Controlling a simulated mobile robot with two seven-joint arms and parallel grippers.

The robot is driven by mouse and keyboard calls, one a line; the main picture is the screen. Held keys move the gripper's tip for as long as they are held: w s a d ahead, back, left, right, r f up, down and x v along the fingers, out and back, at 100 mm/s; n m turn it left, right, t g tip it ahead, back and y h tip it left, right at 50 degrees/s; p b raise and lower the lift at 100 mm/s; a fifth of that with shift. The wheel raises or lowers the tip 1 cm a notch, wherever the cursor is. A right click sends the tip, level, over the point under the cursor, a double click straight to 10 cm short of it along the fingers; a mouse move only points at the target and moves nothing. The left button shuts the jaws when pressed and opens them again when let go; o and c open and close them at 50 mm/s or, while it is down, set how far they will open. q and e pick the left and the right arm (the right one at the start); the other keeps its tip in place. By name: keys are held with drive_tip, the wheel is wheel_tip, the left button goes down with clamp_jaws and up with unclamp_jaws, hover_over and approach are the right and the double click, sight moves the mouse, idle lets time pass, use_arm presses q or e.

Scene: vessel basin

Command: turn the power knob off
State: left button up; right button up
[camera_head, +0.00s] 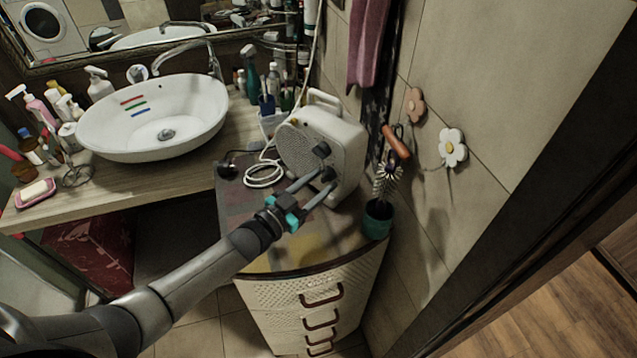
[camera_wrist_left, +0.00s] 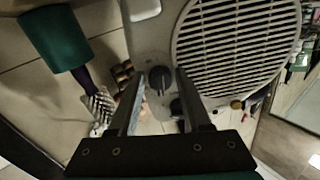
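A cream heater (camera_head: 342,140) with a round grille stands on the cabinet top. Its front has two dark knobs, an upper one (camera_head: 322,149) and a lower one (camera_head: 328,173). Which one is the power knob cannot be told. My left gripper (camera_head: 322,180) is at the heater's front, with its fingers pointing at the lower knob. In the left wrist view the fingers are apart, and one knob (camera_wrist_left: 160,78) shows between them. The other knob (camera_wrist_left: 177,106) is partly hidden by a finger. Contact cannot be told. My right gripper is out of view.
A brush in a teal cup (camera_head: 377,218) stands right of the heater, close to the tiled wall. A coiled white cable (camera_head: 264,174) lies left of the heater. A white basin (camera_head: 155,117) and bottles occupy the counter at left. Cabinet drawers (camera_head: 320,300) are below.

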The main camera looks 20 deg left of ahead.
use_arm(q)
drive_tip(key=shift+o, duration=1.3)
drive_tip(key=v, duration=1.5)
